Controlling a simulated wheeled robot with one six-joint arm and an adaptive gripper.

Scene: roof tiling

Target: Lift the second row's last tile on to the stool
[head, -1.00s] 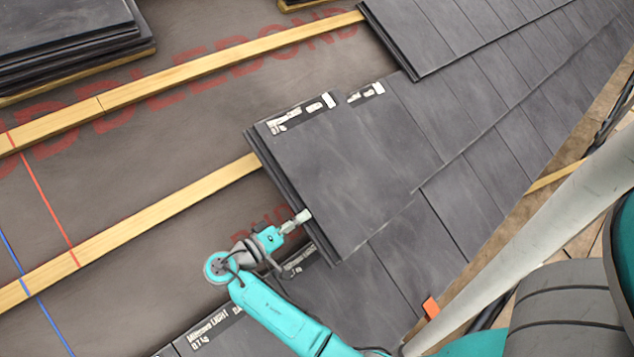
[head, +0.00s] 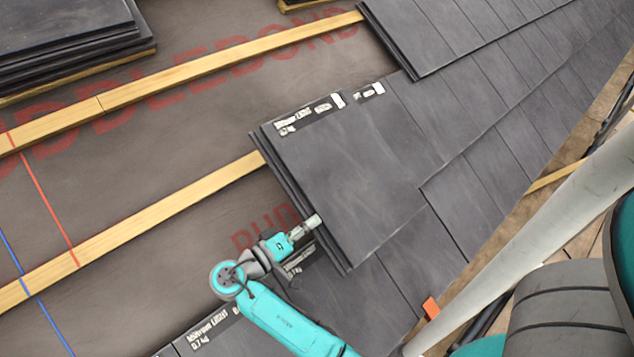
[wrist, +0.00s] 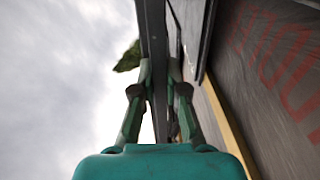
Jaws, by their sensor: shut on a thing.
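My gripper (head: 313,223) is shut on the left edge of a dark grey tile (head: 350,175) at the left end of the middle row. The tile has a pale printed label along its upper edge. It overlaps the tiles beside and below it; I cannot tell how far it is raised. In the wrist view, my gripper's fingers (wrist: 160,80) close on both sides of the tile's thin edge (wrist: 152,40). I cannot make out a stool in either view.
A stack of dark tiles (head: 65,45) lies at the upper left. Timber battens (head: 130,220) cross the bare brown underlay (head: 160,150) on the left. Laid tiles (head: 520,90) cover the right. A pale pole (head: 520,240) crosses the lower right, near an orange tab (head: 431,307).

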